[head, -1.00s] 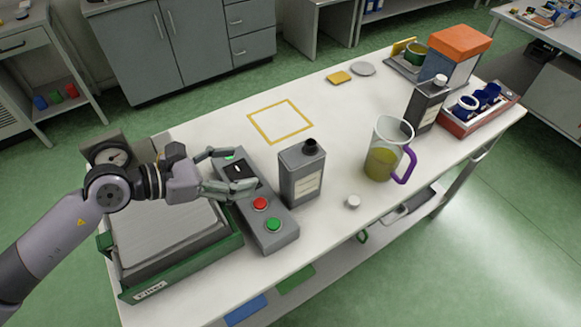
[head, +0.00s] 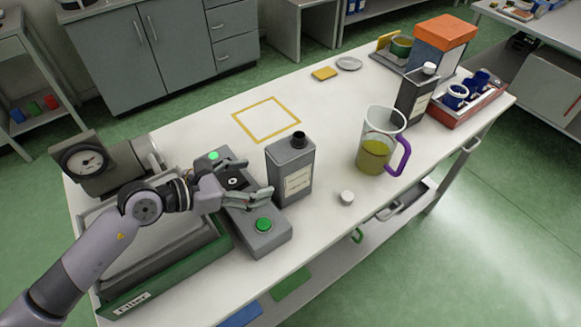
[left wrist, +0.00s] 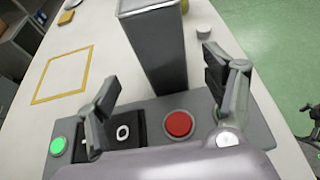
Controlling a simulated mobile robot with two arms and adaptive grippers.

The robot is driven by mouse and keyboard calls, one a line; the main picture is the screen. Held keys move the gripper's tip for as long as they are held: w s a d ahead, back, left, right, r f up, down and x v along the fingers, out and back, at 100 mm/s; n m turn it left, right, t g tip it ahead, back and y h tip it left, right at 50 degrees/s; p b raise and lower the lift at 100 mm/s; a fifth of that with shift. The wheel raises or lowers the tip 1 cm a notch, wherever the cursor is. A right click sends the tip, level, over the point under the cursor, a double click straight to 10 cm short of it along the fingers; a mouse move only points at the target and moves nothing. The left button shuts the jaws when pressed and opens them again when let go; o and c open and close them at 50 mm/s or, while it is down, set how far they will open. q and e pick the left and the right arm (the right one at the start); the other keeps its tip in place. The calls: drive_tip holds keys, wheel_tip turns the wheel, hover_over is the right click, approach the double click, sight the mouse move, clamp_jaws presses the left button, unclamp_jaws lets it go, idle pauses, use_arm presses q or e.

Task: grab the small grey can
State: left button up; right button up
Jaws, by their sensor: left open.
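The grey can with a black neck (head: 290,172) stands upright on the white table, just right of the button box. It also shows in the left wrist view (left wrist: 157,52), ahead of and between my spread fingers, its top cut by the frame edge. My left gripper (head: 256,182) is open and empty over the button box, its fingers pointing at the can. I cannot tell whether a fingertip touches it. A second, darker can with a white cap (head: 414,98) stands farther back right.
The button box (head: 265,242) lies under my gripper. A filter tray (head: 190,265) and gauge (head: 82,160) are left. A jug of yellow-green liquid (head: 374,155) and white cap (head: 346,197) are right of the near can. A yellow-outlined square (head: 266,119) behind it is empty.

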sight(271, 175)
use_arm(q)
drive_tip(key=p+x, duration=0.1)
drive_tip(key=x, duration=0.4)
drive_tip(key=shift+w+d+f, duration=0.1)
drive_tip(key=shift+w+d, duration=0.1)
drive_tip(key=shift+d, duration=0.05)
drive_tip(key=p+x, duration=0.1)
drive_tip(key=x, duration=0.3)
drive_tip(key=shift+d+f+p, duration=0.25)
drive_tip(key=shift+f+p, duration=0.05)
drive_tip(key=shift+w+d+f, duration=0.2)
drive_tip(key=shift+d+f, duration=0.05)
drive_tip(key=shift+d, duration=0.05)
drive_tip(key=c, duration=1.5)
drive_tip(key=shift+c, duration=1.1)
drive_tip(key=shift+r, duration=0.1)
